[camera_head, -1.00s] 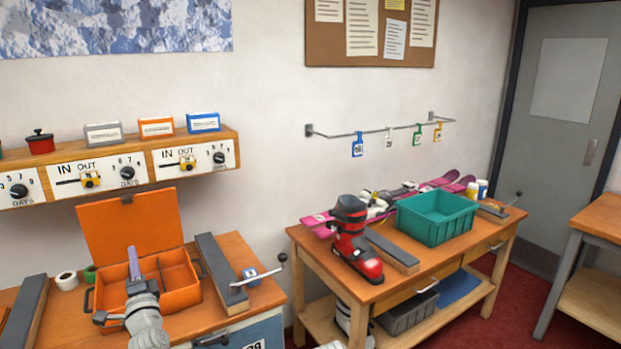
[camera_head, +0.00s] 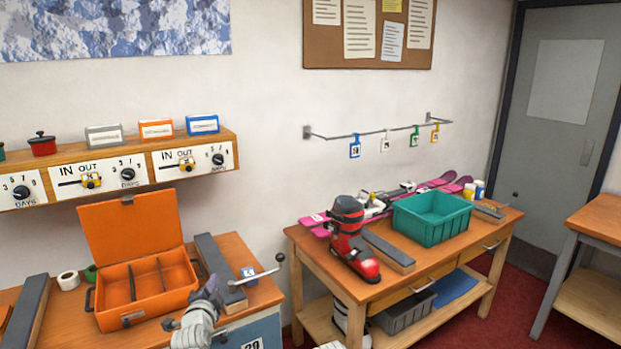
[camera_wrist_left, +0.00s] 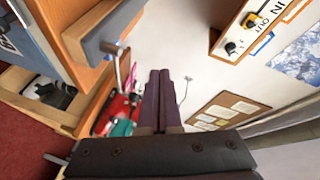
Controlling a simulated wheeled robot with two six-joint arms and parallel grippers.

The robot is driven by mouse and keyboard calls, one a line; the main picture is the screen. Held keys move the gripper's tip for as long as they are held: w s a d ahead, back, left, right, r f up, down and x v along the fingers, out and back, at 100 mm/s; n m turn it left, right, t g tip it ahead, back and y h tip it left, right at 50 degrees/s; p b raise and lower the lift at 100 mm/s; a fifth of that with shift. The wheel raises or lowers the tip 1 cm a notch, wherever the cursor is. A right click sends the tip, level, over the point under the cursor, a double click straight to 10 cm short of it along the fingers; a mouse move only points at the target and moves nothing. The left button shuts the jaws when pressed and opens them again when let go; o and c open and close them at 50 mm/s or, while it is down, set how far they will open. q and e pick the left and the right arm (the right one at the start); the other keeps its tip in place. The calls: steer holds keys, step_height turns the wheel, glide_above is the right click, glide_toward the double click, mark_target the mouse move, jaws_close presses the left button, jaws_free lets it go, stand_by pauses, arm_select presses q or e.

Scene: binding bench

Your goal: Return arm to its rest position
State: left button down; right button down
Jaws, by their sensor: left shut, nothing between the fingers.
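My left gripper (camera_head: 212,287) is at the front of the left bench, right of the open orange case (camera_head: 148,312). It is shut and empty, and looks to be close to the front of a grey block (camera_head: 220,270). In the left wrist view the two dark fingers (camera_wrist_left: 160,85) lie together with nothing between them, pointing toward the wall. My right gripper does not show clearly in any view.
The right bench (camera_head: 400,290) holds a red boot (camera_head: 350,240) and a green bin (camera_head: 432,216). Red floor lies beyond it.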

arm_select(q)
steer(key=s+d+f+n+g+h+p, duration=0.1)
steer(key=s+d+f+n+g+h, duration=0.1)
steer(key=s+d+f+g, duration=0.5)
steer(key=s+d+f+n+g+h, duration=0.1)
steer(key=s+d+f+g+h, duration=0.1)
steer(key=d+f, duration=0.6)
steer(key=s+d+n+g+y, duration=0.1)
steer(key=s+g, duration=0.3)
steer(key=s, duration=0.4)
steer(key=s+d+f+n+g+y+p, duration=0.1)
steer(key=s+d+n+g+y, duration=0.1)
steer(key=s, duration=0.6)
steer(key=d+n+g, duration=0.1)
steer(key=n, duration=0.1)
steer(key=shift+s+d+n+g+y, duration=0.25)
steer(key=shift+s+n+g+y, duration=0.05)
steer(key=shift+s+g, duration=0.1)
